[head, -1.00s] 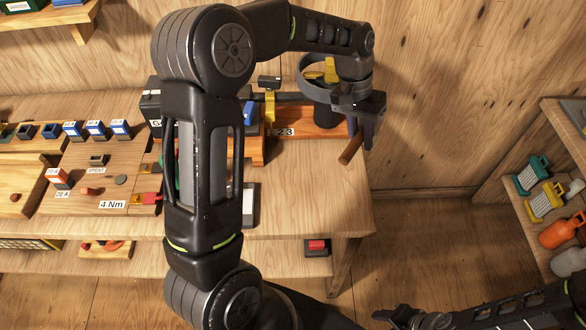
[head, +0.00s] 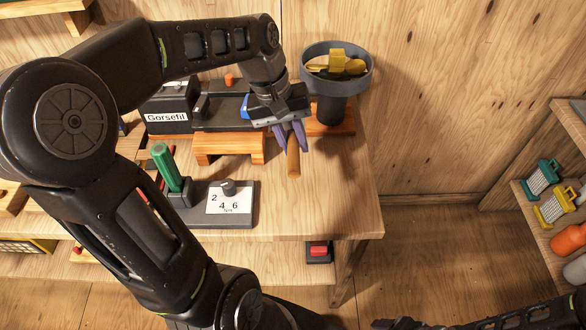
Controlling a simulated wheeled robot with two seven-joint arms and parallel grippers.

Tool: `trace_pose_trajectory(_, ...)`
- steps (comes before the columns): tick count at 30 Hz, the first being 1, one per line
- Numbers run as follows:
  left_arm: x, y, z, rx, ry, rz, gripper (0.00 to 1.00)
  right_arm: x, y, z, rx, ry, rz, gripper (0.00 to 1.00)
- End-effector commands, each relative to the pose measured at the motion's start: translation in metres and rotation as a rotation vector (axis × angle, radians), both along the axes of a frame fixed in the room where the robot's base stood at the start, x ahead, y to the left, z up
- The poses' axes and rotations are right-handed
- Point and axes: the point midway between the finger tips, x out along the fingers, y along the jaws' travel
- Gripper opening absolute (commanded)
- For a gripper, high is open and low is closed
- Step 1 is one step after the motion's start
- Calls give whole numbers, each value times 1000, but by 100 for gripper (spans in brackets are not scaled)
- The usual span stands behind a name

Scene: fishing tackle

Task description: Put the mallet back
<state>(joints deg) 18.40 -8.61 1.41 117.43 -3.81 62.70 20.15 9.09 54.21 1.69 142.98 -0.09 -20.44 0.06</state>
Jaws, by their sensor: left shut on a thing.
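My left gripper (head: 290,134) reaches over the bench from the left, its purple fingers pointing down. It is shut on the mallet (head: 293,162), of which only a brown wooden handle shows below the fingers. The mallet's head is not visible, and I cannot tell whether the handle touches anything. The gripper is in front and to the left of a grey round bowl (head: 360,84) on a dark stand. Part of my right arm shows at the lower right; its gripper (head: 384,324) is dark, and its fingers are unclear.
The bowl holds yellow pieces (head: 338,62). A box labelled Gorsefil (head: 168,115) and a small wooden stand (head: 228,146) are at the left. A green-handled tool (head: 165,166) stands by a dark base with a number card (head: 230,204). The bench (head: 335,205) is clear at right front.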

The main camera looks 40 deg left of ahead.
Motion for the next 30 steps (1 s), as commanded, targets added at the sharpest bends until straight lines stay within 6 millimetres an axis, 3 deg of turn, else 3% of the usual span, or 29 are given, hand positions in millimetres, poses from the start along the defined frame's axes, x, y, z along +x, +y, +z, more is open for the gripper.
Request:
trace_pose_trajectory(12,0,0,-58,0,2,-2,0,0,0,0,0,0,0,67)
trace_pose_trajectory(23,1,0,-63,0,0,-2,0,0,0,0,0,0,0,67)
trace_pose_trajectory(30,0,0,-92,-1,3,-2,0,0,0,-1,0,0,0,67)
